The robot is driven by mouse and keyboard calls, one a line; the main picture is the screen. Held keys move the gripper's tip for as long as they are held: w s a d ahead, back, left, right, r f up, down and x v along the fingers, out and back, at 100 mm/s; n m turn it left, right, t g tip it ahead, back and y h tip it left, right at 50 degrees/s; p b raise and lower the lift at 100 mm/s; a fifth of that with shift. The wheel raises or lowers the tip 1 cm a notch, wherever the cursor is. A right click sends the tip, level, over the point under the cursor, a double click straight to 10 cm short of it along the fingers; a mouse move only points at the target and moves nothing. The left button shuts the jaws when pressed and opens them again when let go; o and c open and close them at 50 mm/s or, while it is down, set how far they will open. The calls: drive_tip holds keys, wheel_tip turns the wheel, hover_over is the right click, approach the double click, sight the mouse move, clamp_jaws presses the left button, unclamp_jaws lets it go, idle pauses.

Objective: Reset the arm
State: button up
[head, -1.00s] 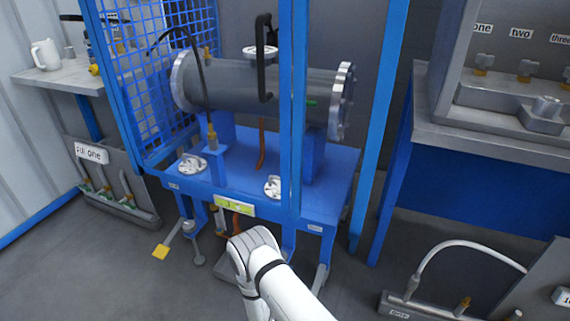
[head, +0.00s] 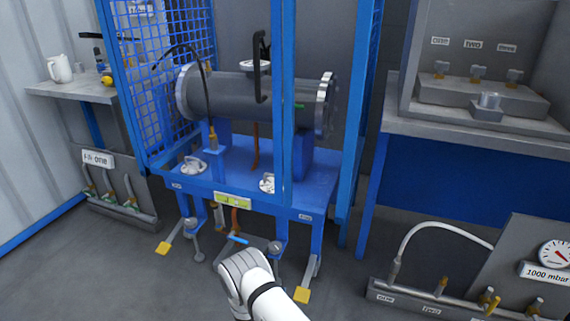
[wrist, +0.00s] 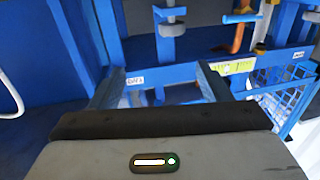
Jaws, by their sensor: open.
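My gripper (wrist: 160,82) shows in the wrist view with its two dark fingers spread wide apart and nothing between them. Behind them are the blue frame and a yellow-green label. In the head view my white arm (head: 250,278) reaches up from the bottom edge, in front of the blue stand; the fingers cannot be made out there. The grey flanged shell (head: 250,98) lies level on the blue stand (head: 325,180), beyond and above my arm, apart from it.
Blue uprights (head: 283,110) and a mesh panel (head: 155,70) frame the shell. Yellow-tipped foot pedals (head: 302,295) stick out low. A shelf with a white jug (head: 60,68) is at left. Grey floor lies open at lower left.

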drive_tip(key=w+d+r+g+y+p, duration=0.1)
drive_tip(key=w+r+g+p, duration=0.3)
drive_tip(key=r, duration=0.8)
drive_tip(key=w+r+y+p, duration=0.15)
drive_tip(key=r+p, duration=0.35)
drive_tip(key=r, duration=0.7)
drive_tip(key=w+d+r+g+y+p, duration=0.1)
drive_tip(key=w+r+g+p, duration=0.3)
drive_tip(key=r, duration=0.8)
drive_tip(key=s+d+r+g+p, duration=0.1)
drive_tip(key=s+d+r+p, duration=0.3)
drive_tip(key=r, duration=0.5)
drive_tip(key=s+d+r+n+g+y+p, duration=0.15)
drive_tip(key=s+r+p, duration=0.35)
drive_tip(key=r, duration=0.5)
drive_tip(key=s+d+r+g+p, duration=0.1)
drive_tip(key=s+d+r+p, duration=0.25)
drive_tip(key=s+r, duration=0.45)
drive_tip(key=s+d+r+g+h+p, duration=0.1)
drive_tip(key=s+d+r+g+p, duration=0.1)
drive_tip(key=s+d+r+p, duration=0.2)
drive_tip(key=s+d+r+g+p, duration=0.1)
drive_tip(key=s+d+r+p, duration=0.3)
drive_tip(key=s+r, duration=0.7)
drive_tip(key=s+d, duration=0.1)
drive_tip(key=s, duration=0.5)
drive_tip(key=shift+g+h, duration=0.35)
drive_tip(key=shift+h, duration=0.05)
drive_tip(key=shift+n, duration=0.25)
